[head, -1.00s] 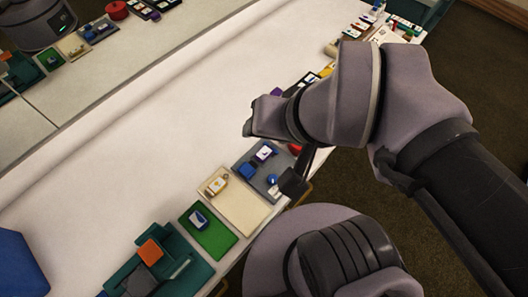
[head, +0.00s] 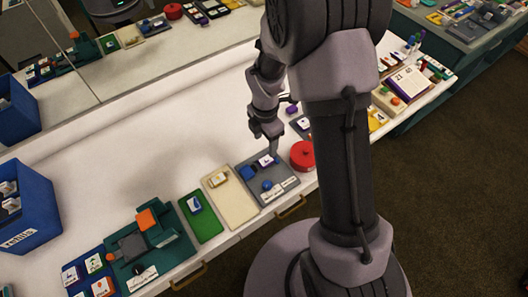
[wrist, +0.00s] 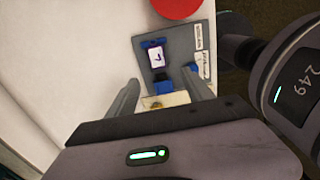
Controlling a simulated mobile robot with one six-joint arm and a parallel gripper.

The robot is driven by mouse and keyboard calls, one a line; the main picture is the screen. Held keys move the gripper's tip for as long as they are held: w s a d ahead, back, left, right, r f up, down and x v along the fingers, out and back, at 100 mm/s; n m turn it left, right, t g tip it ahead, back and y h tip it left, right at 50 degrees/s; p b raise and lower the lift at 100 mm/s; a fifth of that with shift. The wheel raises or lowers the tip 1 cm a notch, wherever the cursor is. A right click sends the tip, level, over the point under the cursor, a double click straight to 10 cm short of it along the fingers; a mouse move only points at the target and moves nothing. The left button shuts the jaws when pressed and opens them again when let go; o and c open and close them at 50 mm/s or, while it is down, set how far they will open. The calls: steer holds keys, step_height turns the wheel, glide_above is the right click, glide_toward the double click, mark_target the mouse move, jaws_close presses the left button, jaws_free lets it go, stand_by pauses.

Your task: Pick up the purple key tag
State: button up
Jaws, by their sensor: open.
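The purple key tag (head: 265,160) has a white face with a dark mark and lies on a grey tray (head: 284,178) near the front edge of the white table. In the wrist view the tag (wrist: 157,56) lies flat on the tray, beyond my fingertips and roughly between their lines. My gripper (head: 274,150) is open and empty, pointing down above the tag; in the wrist view both fingers (wrist: 163,78) are spread apart. A blue block (head: 247,172) and a blue round piece (head: 267,184) share the tray.
A red round container (head: 303,155) stands right of the tray. A cream board (head: 231,196) and a green board (head: 201,222) lie to the left. A blue bin (head: 30,195) stands at the far left. The table's middle is clear.

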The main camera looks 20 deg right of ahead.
steer(key=b, duration=0.2)
glide_above(264, 161)
steer(key=f, duration=0.6)
steer(key=shift+s+d+f, duration=0.1)
steer(key=shift+s+f, duration=0.1)
steer(key=shift+s, duration=0.05)
steer(key=f, duration=0.2)
steer(key=f+b, duration=0.2)
steer(key=f, duration=0.1)
steer(key=shift+w+f, duration=0.25)
steer(key=shift+f, duration=0.1)
steer(key=shift+r, duration=0.15)
jaws_close()
